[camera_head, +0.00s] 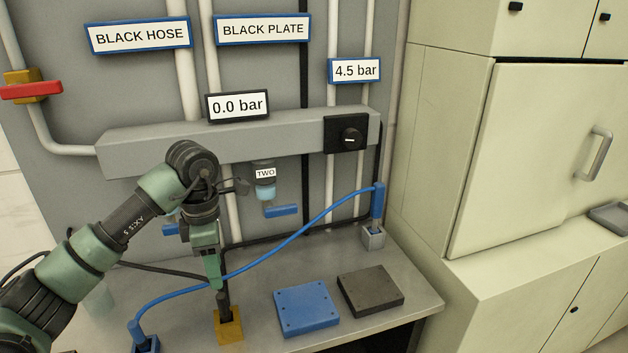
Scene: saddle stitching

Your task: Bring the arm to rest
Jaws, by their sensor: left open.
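My left arm comes in from the left, bends at the top and points down. My left gripper (214,284) is open just above the upright black hose end (224,303). The hose end stands in a yellow block (230,331) on the grey bench. I cannot tell whether the fingers touch the hose end. A black hose (170,270) runs left from near the gripper, behind my arm. My right gripper is out of view.
A blue plate (306,308) and a black plate (370,291) lie on the bench (414,299). A blue hose (290,241) arches from a blue socket (146,344) to a grey block (373,238). Behind are a grey manifold (290,140), a "0.0 bar" display (238,106) and a blue-handled valve (281,211).

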